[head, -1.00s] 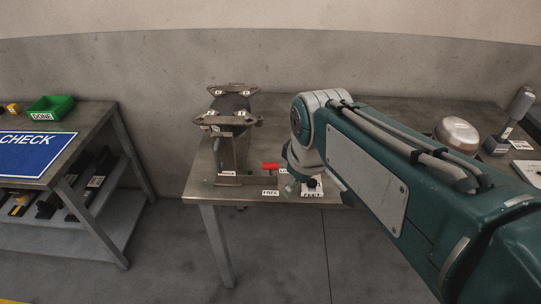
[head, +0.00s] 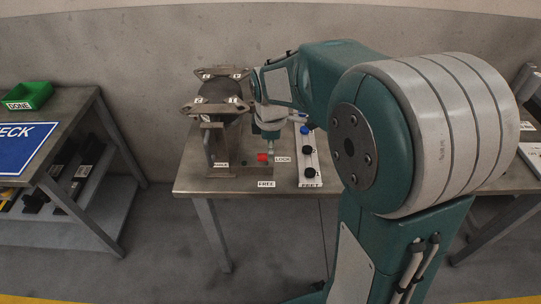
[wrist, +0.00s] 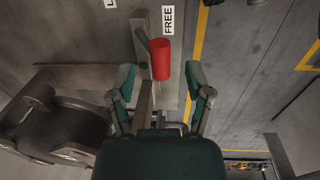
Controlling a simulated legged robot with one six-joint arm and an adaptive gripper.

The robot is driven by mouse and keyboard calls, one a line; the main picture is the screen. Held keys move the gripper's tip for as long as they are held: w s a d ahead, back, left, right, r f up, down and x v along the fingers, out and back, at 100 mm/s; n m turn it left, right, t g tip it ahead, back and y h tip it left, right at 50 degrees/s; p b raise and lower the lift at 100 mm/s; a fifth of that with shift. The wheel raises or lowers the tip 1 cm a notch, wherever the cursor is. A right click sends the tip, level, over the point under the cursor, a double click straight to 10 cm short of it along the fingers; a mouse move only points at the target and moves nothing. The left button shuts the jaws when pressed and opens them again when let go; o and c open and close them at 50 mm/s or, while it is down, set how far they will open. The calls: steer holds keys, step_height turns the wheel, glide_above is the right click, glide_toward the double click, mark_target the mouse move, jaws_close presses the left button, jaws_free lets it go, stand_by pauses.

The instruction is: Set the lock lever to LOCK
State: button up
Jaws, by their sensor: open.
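In the wrist view the red handle (wrist: 160,58) shows between and just beyond the two spread fingertips of my gripper (wrist: 163,82). The fingers are open and nothing is held. The handle lies close to the FREE label (wrist: 167,20). Whether a finger touches the handle I cannot tell.
The stand carries a metal frame (head: 222,108) on top, close left of my gripper. A white FEET strip (head: 310,182) with dark and blue knobs lies to the right. A side table with a blue CHECK sign (head: 22,148) and green DONE bin (head: 28,95) is at left.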

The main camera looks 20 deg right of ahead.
steer(key=shift+w+d+f, duration=0.1)
steer(key=shift+w+f, duration=0.05)
steer(key=shift+f, duration=1)
steer(key=shift+w+f, duration=0.1)
steer(key=shift+f, duration=1)
jaws_close()
